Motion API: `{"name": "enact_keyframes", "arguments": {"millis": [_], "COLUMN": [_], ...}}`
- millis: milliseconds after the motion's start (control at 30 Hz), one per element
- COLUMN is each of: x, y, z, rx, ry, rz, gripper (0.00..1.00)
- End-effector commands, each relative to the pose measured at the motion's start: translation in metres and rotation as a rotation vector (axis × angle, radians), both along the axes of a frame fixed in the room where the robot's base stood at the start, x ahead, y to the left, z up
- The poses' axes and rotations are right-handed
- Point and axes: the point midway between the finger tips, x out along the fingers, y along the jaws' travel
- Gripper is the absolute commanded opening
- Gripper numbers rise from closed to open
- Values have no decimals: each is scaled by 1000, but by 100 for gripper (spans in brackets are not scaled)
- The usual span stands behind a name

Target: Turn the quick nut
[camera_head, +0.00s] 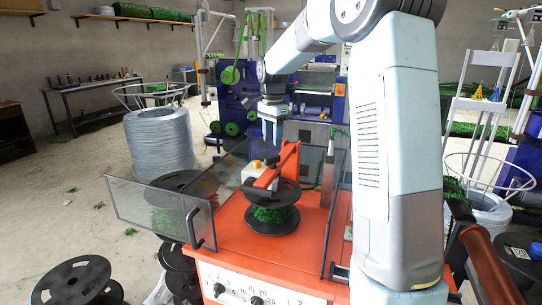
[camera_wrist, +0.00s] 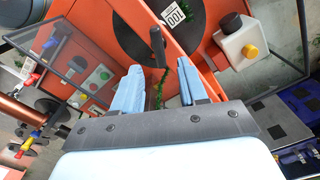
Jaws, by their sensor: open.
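My gripper (camera_head: 270,118) hangs above the orange machine in the head view, with its pale blue fingers pointing down. In the wrist view my gripper (camera_wrist: 160,80) is open, with nothing held between its fingers. A black rod-like part (camera_wrist: 157,46) shows beyond the gap between the fingers, in front of a dark disc; it may be the quick nut, but I cannot tell. In the head view a black spool (camera_head: 273,220) wound with green wire sits on the orange machine top, under an orange bracket (camera_head: 289,160). No nut is clear there.
A white box (camera_wrist: 243,43) with a yellow button stands beside the bracket. Clear guard panels (camera_head: 150,208) with dark frames flank the machine top (camera_head: 312,225). Black spools (camera_head: 75,282) lie on the floor at lower left. A large wire coil (camera_head: 158,142) stands behind at left.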

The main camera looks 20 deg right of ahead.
Motion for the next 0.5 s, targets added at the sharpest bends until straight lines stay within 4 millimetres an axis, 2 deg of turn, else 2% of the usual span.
{"name": "enact_keyframes", "arguments": {"millis": [100, 300, 500], "x": [-1, -1, 0], "y": [0, -1, 0], "z": [-22, -51, -66], "rx": [1, 1, 1], "ry": [2, 1, -1], "rz": [0, 0, 0], "gripper": [43, 43, 43]}}
